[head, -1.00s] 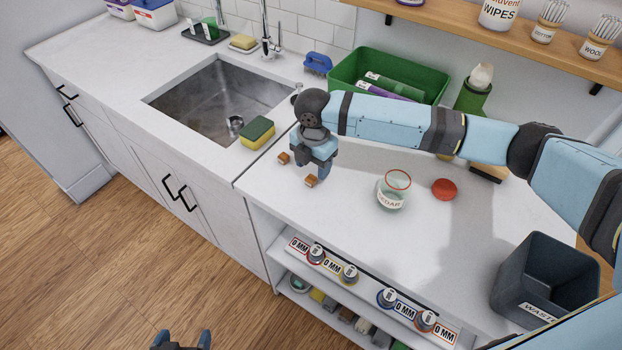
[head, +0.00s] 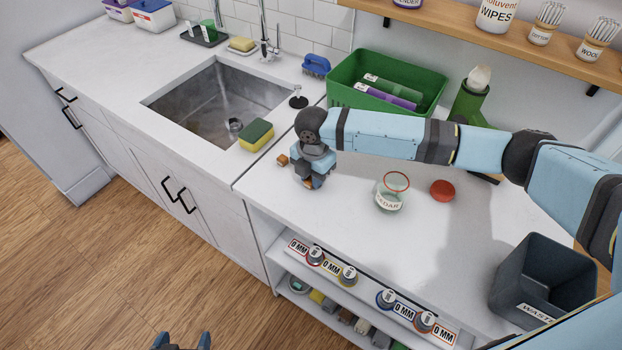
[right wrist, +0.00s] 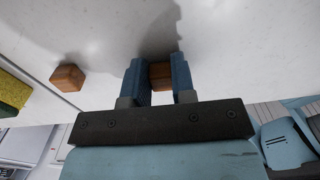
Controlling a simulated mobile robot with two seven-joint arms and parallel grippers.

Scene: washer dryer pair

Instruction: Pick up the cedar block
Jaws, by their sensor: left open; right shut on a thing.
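In the right wrist view a small brown cedar block (right wrist: 161,76) sits between the two blue fingers of my right gripper (right wrist: 160,82), which is shut on it at the white counter. In the head view this gripper (head: 311,183) is low over the counter and mostly hides the block. A second brown block (right wrist: 67,78) lies on the counter to the left, apart from the fingers; it also shows in the head view (head: 282,160). A glass jar with a cedar label (head: 391,192) stands open to the right. My left gripper (head: 182,343) is open and empty at the bottom edge.
A red lid (head: 442,190) lies right of the jar. A yellow-green sponge (head: 257,135) sits by the sink (head: 215,105). A green bin (head: 350,95) stands behind my right arm, and a grey waste bin (head: 545,275) at the right. The counter front (head: 290,205) is clear.

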